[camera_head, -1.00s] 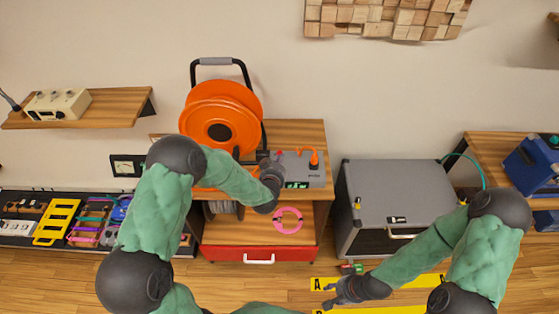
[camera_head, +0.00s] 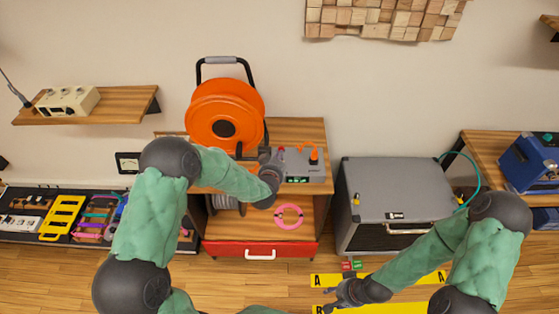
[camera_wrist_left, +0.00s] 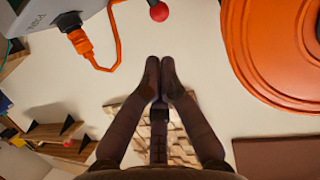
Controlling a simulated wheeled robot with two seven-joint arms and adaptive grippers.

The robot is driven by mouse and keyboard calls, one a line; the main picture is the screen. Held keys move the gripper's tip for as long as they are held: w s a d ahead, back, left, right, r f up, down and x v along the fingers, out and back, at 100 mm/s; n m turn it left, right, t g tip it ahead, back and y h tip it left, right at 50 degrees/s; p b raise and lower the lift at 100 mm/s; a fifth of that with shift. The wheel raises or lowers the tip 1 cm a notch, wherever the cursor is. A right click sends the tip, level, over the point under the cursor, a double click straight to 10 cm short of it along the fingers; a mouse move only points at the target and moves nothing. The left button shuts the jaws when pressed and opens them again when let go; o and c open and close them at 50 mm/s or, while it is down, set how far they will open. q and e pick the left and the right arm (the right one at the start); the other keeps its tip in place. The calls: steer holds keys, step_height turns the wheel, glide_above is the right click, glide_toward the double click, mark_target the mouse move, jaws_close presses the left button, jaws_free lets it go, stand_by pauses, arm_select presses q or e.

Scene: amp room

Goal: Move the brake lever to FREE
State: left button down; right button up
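A red ball knob (camera_wrist_left: 158,11) shows at the top edge of the left wrist view. It also shows in the head view (camera_head: 281,150), at the back left of the grey box (camera_head: 304,168) with the orange cable. I cannot tell whether it tops the brake lever, and no FREE marking is readable there. The orange cable reel (camera_head: 225,115) stands left of the box. My left gripper (camera_wrist_left: 160,62) has its fingertips together with nothing between them, apart from the knob. In the head view it is just left of the box. My right gripper (camera_head: 332,304) is low over the floor; its fingers are unclear.
The wooden cabinet (camera_head: 300,130) carries the reel and box, with a pink ring (camera_head: 288,216) on its lower shelf. A grey case (camera_head: 398,190) stands to the right. Yellow floor strips (camera_head: 400,280) and small red and green tags (camera_head: 351,265) lie near my right gripper.

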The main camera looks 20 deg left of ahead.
arm_select(q)
steer(key=s+r+p, duration=0.1)
steer(key=s+r, duration=0.4)
steer(key=s, duration=0.3)
steer(key=shift+s+d+r+p, duration=0.15)
steer(key=shift+d+p, duration=0.05)
steer(key=shift+p, duration=0.15)
steer(key=s+d+f+g+h+b, duration=0.1)
steer(key=s+d+f+g, duration=0.15)
steer(key=s+f, duration=0.4)
steer(key=s+d+f+g+h, duration=0.2)
steer(key=s+f+g, duration=0.2)
steer(key=f, duration=0.5)
steer(key=s+d+f+g+h+b, duration=0.1)
steer(key=s+d+f+g, duration=0.1)
steer(key=s+f+g, duration=0.35)
steer(key=s+d+f+g+h, duration=0.1)
steer(key=s+d+f, duration=0.1)
steer(key=s+f, duration=0.5)
steer(key=s, duration=0.3)
steer(key=shift+d+n+g, duration=0.4)
